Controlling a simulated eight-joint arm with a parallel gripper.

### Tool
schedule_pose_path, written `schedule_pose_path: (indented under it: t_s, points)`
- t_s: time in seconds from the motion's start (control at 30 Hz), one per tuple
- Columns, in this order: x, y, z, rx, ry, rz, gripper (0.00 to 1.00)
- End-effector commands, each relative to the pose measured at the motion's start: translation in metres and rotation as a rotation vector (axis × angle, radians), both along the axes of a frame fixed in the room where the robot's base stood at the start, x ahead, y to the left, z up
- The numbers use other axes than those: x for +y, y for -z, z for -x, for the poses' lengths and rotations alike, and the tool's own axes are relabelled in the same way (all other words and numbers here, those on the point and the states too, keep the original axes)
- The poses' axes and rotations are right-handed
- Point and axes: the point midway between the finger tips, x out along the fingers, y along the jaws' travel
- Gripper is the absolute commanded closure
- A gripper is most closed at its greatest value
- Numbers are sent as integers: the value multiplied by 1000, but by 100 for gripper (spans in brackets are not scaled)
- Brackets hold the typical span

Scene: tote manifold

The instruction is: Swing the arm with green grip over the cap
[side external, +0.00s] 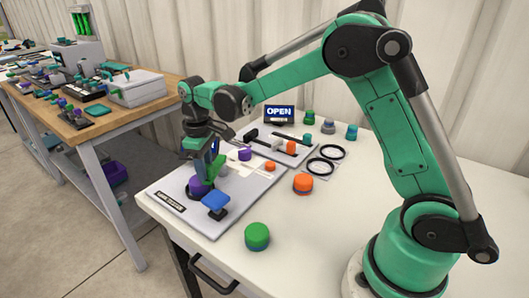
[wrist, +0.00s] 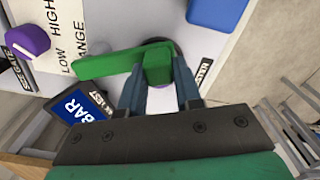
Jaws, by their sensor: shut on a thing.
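The green arm with its upright green grip (wrist: 157,68) is in the wrist view, and the arm's bar (wrist: 105,64) runs to the left from the grip. My gripper (wrist: 158,88) is shut on the green grip, one finger on each side. In the side view my gripper (side external: 213,152) is low over the front left of the grey panel, with the green arm (side external: 212,169) under it. A purple round piece (side external: 199,187) sits close under the green arm; I cannot tell whether it is the cap. My fingers hide part of what lies below the grip.
A blue square block (side external: 216,200) is close by on the grey panel (side external: 248,205). A purple knob (wrist: 28,42) sits beside a LOW/HIGH label. Orange (side external: 303,182) and green (side external: 257,236) round pieces stand on the white table. A small OPEN screen (side external: 279,114) stands behind.

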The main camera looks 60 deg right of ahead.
Motion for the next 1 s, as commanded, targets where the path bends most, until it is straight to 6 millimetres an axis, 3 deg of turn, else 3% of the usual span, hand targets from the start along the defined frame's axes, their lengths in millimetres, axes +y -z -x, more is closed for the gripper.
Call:
schedule_pose_path:
  t_s: [0.5,1.0]
  points:
    - [4,0,-26,-1,348,-1,100]
    - [4,0,-32,-3,420,-2,100]
